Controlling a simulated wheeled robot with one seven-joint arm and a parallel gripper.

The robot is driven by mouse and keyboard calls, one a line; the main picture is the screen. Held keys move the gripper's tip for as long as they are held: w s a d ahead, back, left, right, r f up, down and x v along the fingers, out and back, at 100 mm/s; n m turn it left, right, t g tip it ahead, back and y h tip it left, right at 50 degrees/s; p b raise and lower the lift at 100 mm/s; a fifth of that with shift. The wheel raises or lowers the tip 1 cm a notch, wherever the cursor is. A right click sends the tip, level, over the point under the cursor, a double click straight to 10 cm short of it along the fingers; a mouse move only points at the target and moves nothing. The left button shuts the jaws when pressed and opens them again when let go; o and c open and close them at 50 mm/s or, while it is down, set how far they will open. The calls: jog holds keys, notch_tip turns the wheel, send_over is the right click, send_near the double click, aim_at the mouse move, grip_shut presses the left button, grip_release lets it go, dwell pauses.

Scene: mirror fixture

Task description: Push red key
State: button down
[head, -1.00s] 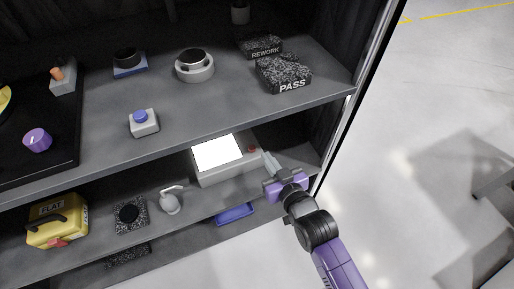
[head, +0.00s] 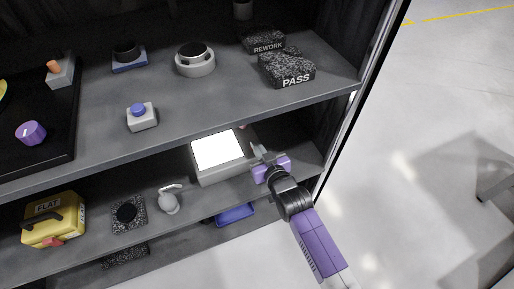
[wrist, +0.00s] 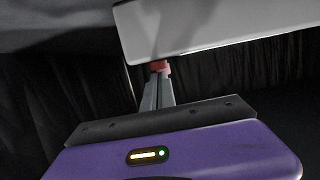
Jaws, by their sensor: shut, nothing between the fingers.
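The pale grey box (head: 232,174) with a lit white screen (head: 217,149) sits on the middle shelf. In the wrist view, the red key (wrist: 160,65) shows at the tips of my shut, empty gripper (wrist: 158,73), below a pale grey slab-like surface (wrist: 220,28). The tips overlap the red key there; I cannot tell whether it is pressed down.
The upper shelf (head: 210,110) overhangs close behind the box. It holds PASS (head: 287,70) and REWORK (head: 264,42) bins and a blue button (head: 138,109). A grey handled object (head: 169,202) and yellow case (head: 52,219) stand left. A blue tray (head: 235,214) lies below.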

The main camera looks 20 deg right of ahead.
notch_tip(320, 180, down, 2)
jog(key=shift+b, duration=0.75)
jog(key=shift+s+f, duration=0.15)
jog(key=shift+f, duration=0.15)
jog(key=r+p, duration=0.3)
jog(key=r, duration=0.2)
jog(key=shift+w, duration=0.2)
jog(key=p+v, duration=0.1)
jog(key=v, duration=0.9)
jog(key=shift+p, duration=0.3)
jog(key=shift+w+r, duration=0.1)
jog(key=shift+r, duration=0.15)
